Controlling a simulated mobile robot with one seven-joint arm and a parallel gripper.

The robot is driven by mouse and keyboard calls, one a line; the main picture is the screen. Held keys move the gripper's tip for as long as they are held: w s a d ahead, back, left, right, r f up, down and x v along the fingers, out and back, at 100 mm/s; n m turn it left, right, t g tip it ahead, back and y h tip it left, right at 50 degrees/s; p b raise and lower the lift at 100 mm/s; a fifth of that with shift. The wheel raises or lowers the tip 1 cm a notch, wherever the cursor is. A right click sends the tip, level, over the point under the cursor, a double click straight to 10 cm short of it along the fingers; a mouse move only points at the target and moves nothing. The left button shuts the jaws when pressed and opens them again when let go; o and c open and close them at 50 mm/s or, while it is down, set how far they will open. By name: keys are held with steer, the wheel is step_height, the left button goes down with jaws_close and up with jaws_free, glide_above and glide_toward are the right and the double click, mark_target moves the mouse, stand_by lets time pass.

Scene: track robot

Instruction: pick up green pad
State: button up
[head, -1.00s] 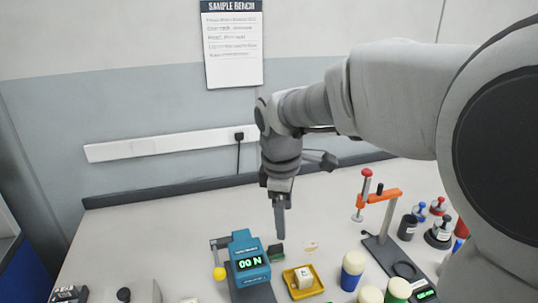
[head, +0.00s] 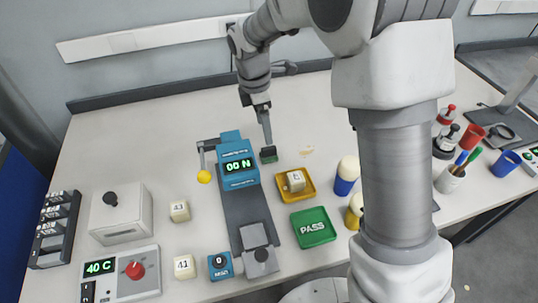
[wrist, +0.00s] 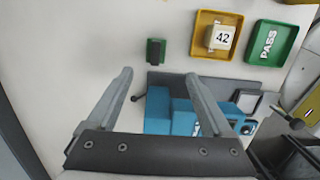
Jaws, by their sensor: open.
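The green pad (head: 268,157) is a small block, green with a dark part. It lies on the bench just right of the blue tester showing "00 N". In the wrist view the pad (wrist: 155,51) lies beyond the fingertips, roughly in line with the gap between them. My gripper (head: 267,143) points down close above the pad in the head view, and its finger hides part of the pad's top side. In the wrist view my gripper (wrist: 160,75) is open, with nothing between its fingers.
The blue tester (head: 238,165) stands close to the pad's left. A yellow tray (head: 311,194) with a white block is right of the pad, and a green PASS tray (head: 330,238) lies nearer. The bench behind the pad is clear.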

mark_target(268, 148)
steer(key=f, duration=0.5)
steer(key=shift+w+d+f+b, duration=0.15)
steer(key=shift+d+f+b, duration=0.15)
steer(key=shift+d+b, duration=0.05)
steer(key=shift+w+d+f+b, duration=0.1)
steer(key=shift+w+f+b, duration=0.05)
steer(key=shift+f, duration=0.75)
steer(key=shift+w+d+f+b, duration=0.1)
steer(key=shift+w+f+b, duration=0.1)
steer(key=shift+f, duration=0.7)
steer(key=shift+w+d+f+b, duration=0.1)
steer(key=shift+f+b, duration=0.05)
steer(key=shift+f, duration=0.75)
jaws_close()
